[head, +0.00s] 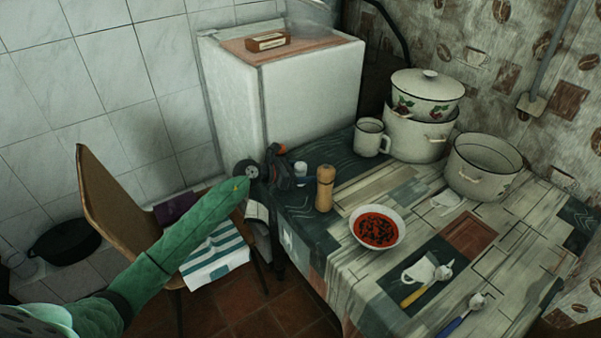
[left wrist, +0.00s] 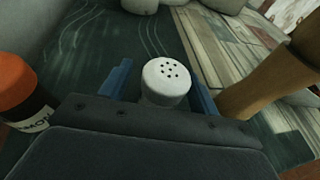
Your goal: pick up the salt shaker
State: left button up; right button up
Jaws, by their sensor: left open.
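The salt shaker (head: 301,169) is small, with a white holed top, and stands upright on the table's near left part. In the left wrist view the salt shaker (left wrist: 166,78) is between the two blue fingers of my left gripper (left wrist: 163,88). The fingers are apart, one on each side, with a small gap visible on the left; contact on the right is unclear. In the head view my left gripper (head: 294,181) reaches in from the left at table height. The shaker's lower body is partly hidden by the gripper. My right gripper is not in view.
A wooden mill (head: 325,188) stands close right of the shaker. An orange-capped jar (left wrist: 18,88) stands left of the gripper. A soup bowl (head: 377,228), a mug (head: 371,138) and enamel pots (head: 418,134) are further right. A white fridge (head: 312,98) rises behind.

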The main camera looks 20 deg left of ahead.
pick_arm(q)
jog(key=shift+w+d+f, duration=0.1)
jog(key=shift+w+d, duration=0.05)
jog(key=shift+c, duration=0.2)
jog(key=c, duration=1.1)
